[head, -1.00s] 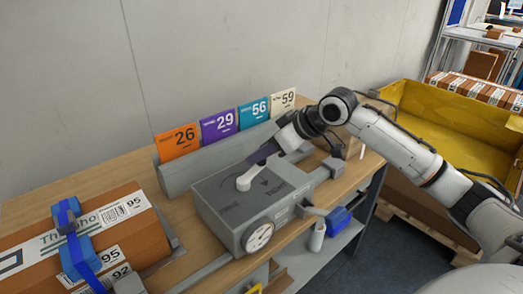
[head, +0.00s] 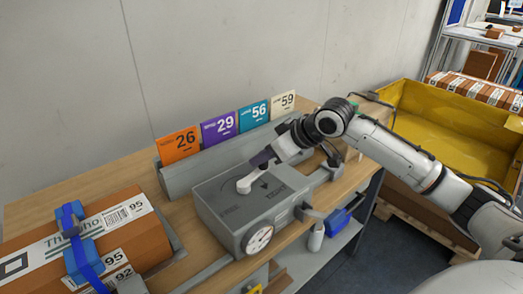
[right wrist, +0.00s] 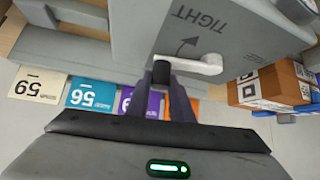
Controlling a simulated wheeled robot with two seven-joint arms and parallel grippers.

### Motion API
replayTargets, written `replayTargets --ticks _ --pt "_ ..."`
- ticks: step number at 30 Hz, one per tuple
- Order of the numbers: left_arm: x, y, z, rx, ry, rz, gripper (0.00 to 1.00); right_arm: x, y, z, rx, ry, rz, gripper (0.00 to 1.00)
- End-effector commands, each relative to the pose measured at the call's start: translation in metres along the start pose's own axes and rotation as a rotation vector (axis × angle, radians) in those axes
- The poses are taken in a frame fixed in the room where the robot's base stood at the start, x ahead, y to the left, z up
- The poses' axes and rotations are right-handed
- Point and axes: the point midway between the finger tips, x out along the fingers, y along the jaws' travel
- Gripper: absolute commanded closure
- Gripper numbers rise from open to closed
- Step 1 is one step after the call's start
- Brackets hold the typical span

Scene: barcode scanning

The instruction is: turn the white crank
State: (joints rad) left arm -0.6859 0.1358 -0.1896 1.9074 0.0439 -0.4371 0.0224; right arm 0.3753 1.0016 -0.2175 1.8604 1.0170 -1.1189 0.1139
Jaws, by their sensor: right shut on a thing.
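The white crank (head: 245,185) sits on top of a grey box-shaped machine (head: 220,207). Its arm runs from a round hub toward my right gripper (head: 262,158). In the right wrist view the crank (right wrist: 200,64) lies nearly level across the machine's top, with a dark knob (right wrist: 161,73) at its left end. My right gripper (right wrist: 167,95) is shut on that knob, with purple-grey fingers on either side. The word TIGHT and a curved arrow are printed beside the crank. My left gripper is not in view.
A strapped brown parcel (head: 135,225) lies on the wooden table at the left. Numbered cards (head: 179,144) stand in a grey rack (head: 180,182) behind the machine. A round gauge (head: 258,240) is on the machine's front. A yellow bin (head: 430,125) stands at the right.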

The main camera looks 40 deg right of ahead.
Motion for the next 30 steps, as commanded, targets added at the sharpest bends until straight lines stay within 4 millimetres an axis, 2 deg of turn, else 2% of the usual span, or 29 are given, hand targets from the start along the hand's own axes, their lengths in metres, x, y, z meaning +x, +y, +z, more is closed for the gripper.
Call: replayTargets --ticks 1,10,11,13,14,24,26,30 --pt "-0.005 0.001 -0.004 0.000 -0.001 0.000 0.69 -0.003 0.000 0.001 0.008 -0.006 0.009 1.00" --pt "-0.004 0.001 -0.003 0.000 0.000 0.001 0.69 -0.002 0.000 0.003 0.014 -0.004 0.014 1.00" --pt "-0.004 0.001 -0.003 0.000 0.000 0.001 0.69 -0.001 0.000 0.003 0.014 -0.004 0.014 0.74" --pt "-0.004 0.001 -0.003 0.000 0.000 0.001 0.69 -0.001 0.000 0.002 0.014 -0.004 0.014 0.63" --pt "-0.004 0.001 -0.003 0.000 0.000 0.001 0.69 -0.001 0.000 0.002 0.014 -0.003 0.014 0.60" --pt "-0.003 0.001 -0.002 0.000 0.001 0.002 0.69 -0.005 0.000 0.002 0.014 -0.002 0.015 0.60" --pt "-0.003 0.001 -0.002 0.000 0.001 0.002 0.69 -0.010 0.001 0.002 0.014 -0.001 0.016 0.60" --pt "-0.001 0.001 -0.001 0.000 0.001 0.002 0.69 -0.034 0.001 0.004 0.010 -0.005 0.018 0.60"
